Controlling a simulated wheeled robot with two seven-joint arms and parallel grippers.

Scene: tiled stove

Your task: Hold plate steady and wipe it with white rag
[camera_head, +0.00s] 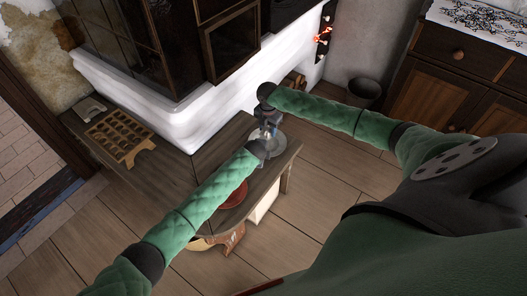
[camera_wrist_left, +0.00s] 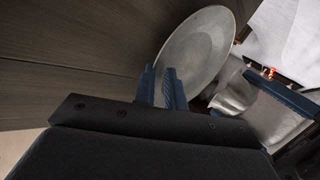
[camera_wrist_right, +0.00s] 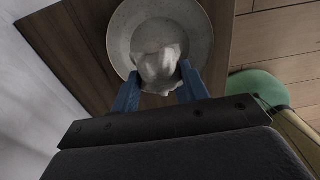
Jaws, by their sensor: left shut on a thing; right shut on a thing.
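The grey round plate (camera_head: 284,149) is at the end of the wooden bench, partly hidden by my arms in the head view. In the left wrist view the plate (camera_wrist_left: 205,45) has its rim between the fingers of my left gripper (camera_wrist_left: 166,85), which is shut on it. The white rag (camera_wrist_right: 157,66) is bunched in my right gripper (camera_wrist_right: 158,85) and lies over the lower part of the plate (camera_wrist_right: 122,32). The rag also shows in the left wrist view (camera_wrist_left: 236,95), beside the plate. In the head view the two grippers are close together.
The bench (camera_head: 165,172) carries a wooden tray with hollows (camera_head: 118,134) at its far left. A reddish-brown dish (camera_head: 236,195) is partly hidden by my left arm. The white stove base (camera_head: 185,110) borders the bench. A dark pot (camera_head: 364,90) stands beyond.

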